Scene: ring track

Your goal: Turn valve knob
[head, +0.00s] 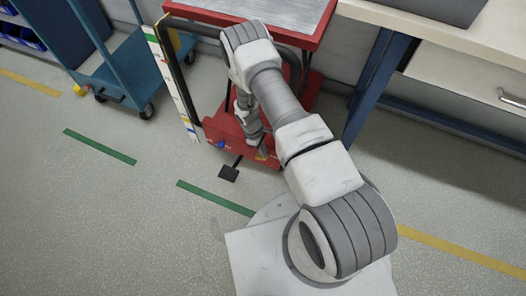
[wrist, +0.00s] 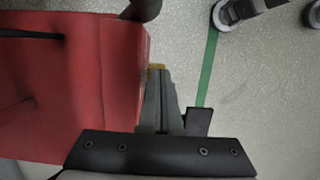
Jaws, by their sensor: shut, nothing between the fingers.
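No valve knob shows clearly in either view. A small blue part (head: 219,144) sits on the low front of the red lift cart (head: 226,128); I cannot tell if it is the knob. My gripper (head: 262,152) is low at the cart's front, to the right of the blue part, and partly hidden by my wrist. In the wrist view my gripper (wrist: 157,69) is shut and empty, with yellowish tips close beside the red cart body (wrist: 70,85). I cannot tell whether the tips touch it.
A black pedal (head: 229,173) sticks out over the floor before the cart; it also shows in the wrist view (wrist: 198,122). A dark handle frame (head: 180,75) rises at the cart's left. A blue trolley (head: 120,70) stands left, a workbench (head: 450,45) right.

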